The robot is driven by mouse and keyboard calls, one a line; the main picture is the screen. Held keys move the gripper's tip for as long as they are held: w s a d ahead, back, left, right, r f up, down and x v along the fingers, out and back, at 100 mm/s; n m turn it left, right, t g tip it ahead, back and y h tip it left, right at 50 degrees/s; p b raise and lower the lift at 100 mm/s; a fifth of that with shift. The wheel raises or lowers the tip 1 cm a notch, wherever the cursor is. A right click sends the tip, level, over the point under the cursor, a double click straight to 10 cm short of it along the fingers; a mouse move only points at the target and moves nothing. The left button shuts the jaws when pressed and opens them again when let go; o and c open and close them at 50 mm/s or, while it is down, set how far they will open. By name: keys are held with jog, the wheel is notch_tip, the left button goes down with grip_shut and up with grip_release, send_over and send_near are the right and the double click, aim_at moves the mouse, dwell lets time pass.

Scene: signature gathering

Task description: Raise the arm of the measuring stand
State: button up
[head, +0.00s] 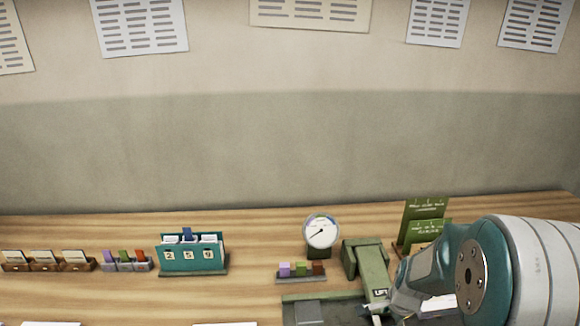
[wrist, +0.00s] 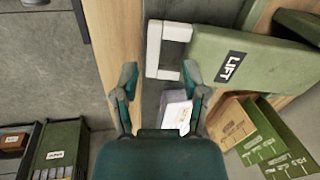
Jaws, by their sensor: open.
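The measuring stand is green, with its post (head: 365,258) right of centre in the head view. Its arm (head: 376,284) carries a "LIFT" label and reaches toward me, looking low. In the wrist view the green arm (wrist: 255,62) fills the upper right, with a pale U-shaped handle (wrist: 154,48) at its end. My gripper (wrist: 158,78) is open, its two fingers apart just below the handle in the picture. The right fingertip is close to the handle's lower bar; I cannot tell if they touch. In the head view my wrist partly hides the stand's front and right side.
A round dial gauge (head: 322,231) stands behind the stand's left side. A small rack of coloured blocks (head: 302,279) is left of the stand. Green cards (head: 424,232) stand to its right. A teal number holder (head: 193,265) is farther left. Bare wood lies between holder and rack.

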jog(key=s+a+r+n+t, duration=0.1)
jog(key=s+a+r+n, duration=0.3)
jog(key=r, duration=0.4)
jog(key=s+a+r+n+t, duration=0.1)
jog(key=s+a+r+n, duration=0.35)
jog(key=r, duration=0.25)
jog(key=s+a+r+n+t, duration=0.1)
jog(key=s+a+r+n, duration=0.1)
jog(key=s+r+n, duration=0.4)
jog(key=s+n, duration=0.1)
jog(key=s, duration=0.3)
jog(key=shift+a, duration=0.3)
